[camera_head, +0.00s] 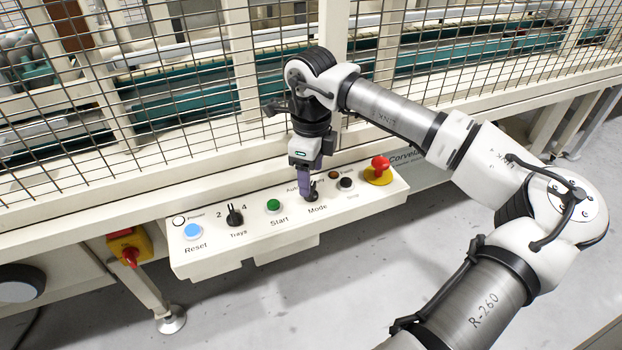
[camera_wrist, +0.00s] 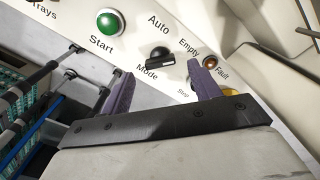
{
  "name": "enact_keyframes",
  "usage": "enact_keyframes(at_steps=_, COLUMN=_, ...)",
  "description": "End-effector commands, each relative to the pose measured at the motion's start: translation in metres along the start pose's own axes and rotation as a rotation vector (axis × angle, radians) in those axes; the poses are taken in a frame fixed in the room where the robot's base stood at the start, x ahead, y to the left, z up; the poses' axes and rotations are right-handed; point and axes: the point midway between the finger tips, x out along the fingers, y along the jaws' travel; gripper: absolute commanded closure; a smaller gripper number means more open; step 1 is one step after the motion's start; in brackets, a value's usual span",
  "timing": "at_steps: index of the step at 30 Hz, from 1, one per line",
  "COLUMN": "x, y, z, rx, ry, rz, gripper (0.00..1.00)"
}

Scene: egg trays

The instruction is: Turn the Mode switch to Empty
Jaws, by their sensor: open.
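The Mode switch (camera_wrist: 158,57) is a black knob on the white control panel (camera_wrist: 130,60), with the labels Auto and Empty above it in the wrist view. I cannot tell for sure which label its handle points to. In the head view the switch (camera_head: 313,196) is mostly hidden by my gripper. My gripper (camera_head: 307,192) points down over the panel at the Mode switch. Its purple fingers are open, and in the wrist view my gripper (camera_wrist: 168,70) has one finger on each side of the knob. Contact with the knob cannot be made out.
The green Start button (camera_head: 273,205) and black Trays knob (camera_head: 234,217) lie left of the Mode switch. A black Stop button (camera_head: 346,184), an amber Fault lamp (camera_head: 334,174) and a red emergency button (camera_head: 380,163) lie right. A wire mesh fence (camera_head: 180,90) stands behind the panel.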

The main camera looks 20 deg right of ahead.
Motion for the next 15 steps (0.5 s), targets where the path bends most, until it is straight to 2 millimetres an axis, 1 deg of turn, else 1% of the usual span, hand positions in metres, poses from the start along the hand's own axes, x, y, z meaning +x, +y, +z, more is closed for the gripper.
enact_keyframes(at_steps=1, x=-0.014, y=-0.001, z=0.0, rx=0.001, ry=0.0, rz=-0.005, gripper=0.38)
enact_keyframes(at_steps=3, x=-0.031, y=-0.001, z=0.0, rx=0.0, ry=0.001, rz=-0.005, gripper=0.38)
enact_keyframes(at_steps=9, x=-0.074, y=-0.001, z=0.0, rx=0.002, ry=0.0, rz=-0.004, gripper=0.38)
enact_keyframes(at_steps=12, x=-0.09, y=-0.001, z=0.0, rx=0.002, ry=0.0, rz=-0.002, gripper=0.38)
enact_keyframes(at_steps=15, x=-0.1, y=0.0, z=0.0, rx=0.001, ry=0.0, rz=-0.002, gripper=0.38)
